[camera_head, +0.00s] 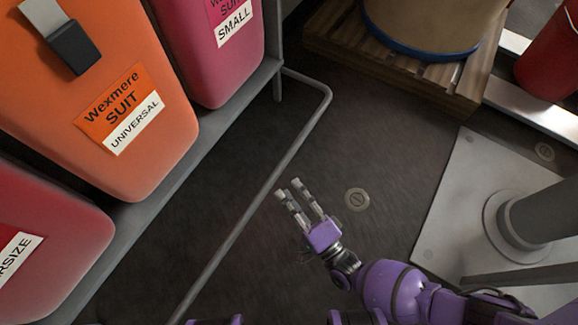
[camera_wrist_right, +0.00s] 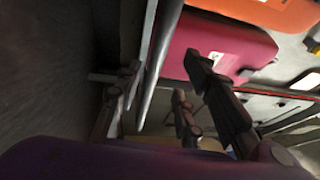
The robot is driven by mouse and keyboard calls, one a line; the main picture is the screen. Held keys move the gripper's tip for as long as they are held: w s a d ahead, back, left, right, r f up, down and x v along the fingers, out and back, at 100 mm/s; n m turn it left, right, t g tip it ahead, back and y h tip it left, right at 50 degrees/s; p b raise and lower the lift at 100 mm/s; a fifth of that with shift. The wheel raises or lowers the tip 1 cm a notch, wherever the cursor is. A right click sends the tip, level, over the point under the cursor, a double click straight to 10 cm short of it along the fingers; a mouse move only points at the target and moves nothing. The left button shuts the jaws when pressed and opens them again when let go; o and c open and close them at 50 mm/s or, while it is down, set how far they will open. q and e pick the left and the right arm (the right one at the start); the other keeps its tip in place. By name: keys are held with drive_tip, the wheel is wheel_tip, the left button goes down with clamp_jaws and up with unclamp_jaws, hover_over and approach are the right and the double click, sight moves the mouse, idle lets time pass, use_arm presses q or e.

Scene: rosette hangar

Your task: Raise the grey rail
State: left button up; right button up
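The grey rail (camera_head: 255,200) is a thin round bar. It runs low along the front of the suit rack, bends at its far corner and joins the rack's post. My right gripper (camera_head: 289,189) is just to the right of the rail in the head view, fingers pointing toward the rack. Its fingers are apart and hold nothing. In the right wrist view a grey bar that looks like the rail (camera_wrist_right: 163,55) passes between the spread fingers (camera_wrist_right: 165,85); I cannot tell whether they touch it. My left gripper is not in view.
An orange suit case (camera_head: 165,165), a pink one (camera_head: 205,70) and a red one (camera_head: 75,225) sit on the rack. A wooden pallet (camera_head: 320,35) bears a large drum (camera_head: 430,20). A grey base plate (camera_head: 450,220) lies at right. Dark floor between is clear.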

sight(279, 167)
drive_tip(key=shift+m+t, duration=0.3)
drive_tip(key=b+x, duration=0.1)
drive_tip(key=x, duration=0.1)
drive_tip(key=d+b+x, duration=0.1)
drive_tip(key=x, duration=0.2)
drive_tip(key=w+b+x, duration=0.1)
drive_tip(key=x, duration=0.2)
drive_tip(key=shift+w+d+f, duration=0.2)
drive_tip(key=shift+f, duration=0.1)
drive_tip(key=shift+c, duration=0.2)
clamp_jaws()
